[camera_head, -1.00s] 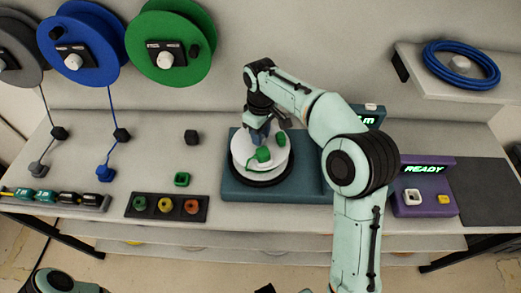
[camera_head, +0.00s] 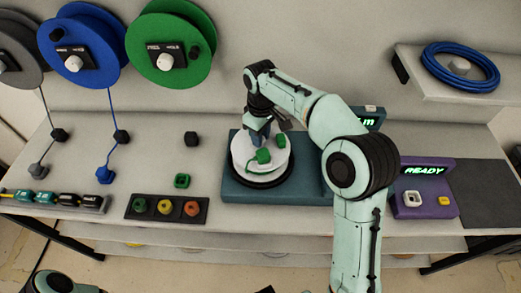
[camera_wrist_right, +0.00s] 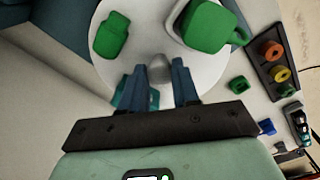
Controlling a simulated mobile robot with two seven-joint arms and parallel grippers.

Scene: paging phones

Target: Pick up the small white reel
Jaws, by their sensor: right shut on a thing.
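The small white reel (camera_head: 280,162) sits over a black round base on the teal machine (camera_head: 312,188). My right gripper (camera_head: 262,138) reaches down to the middle of the reel from above. In the wrist view my right fingers (camera_wrist_right: 159,88) stand on either side of the reel's grey centre knob (camera_wrist_right: 158,68) and are shut on it. The white face of the reel (camera_wrist_right: 140,20) fills the top of that view. My left gripper is out of view.
Grey, blue (camera_head: 90,35) and green (camera_head: 185,20) large reels hang at the back left. A black tray (camera_head: 167,216) with coloured rings lies at the front. A purple READY unit (camera_head: 430,207) stands to the right. A shelf with a blue coil (camera_head: 458,47) juts out upper right.

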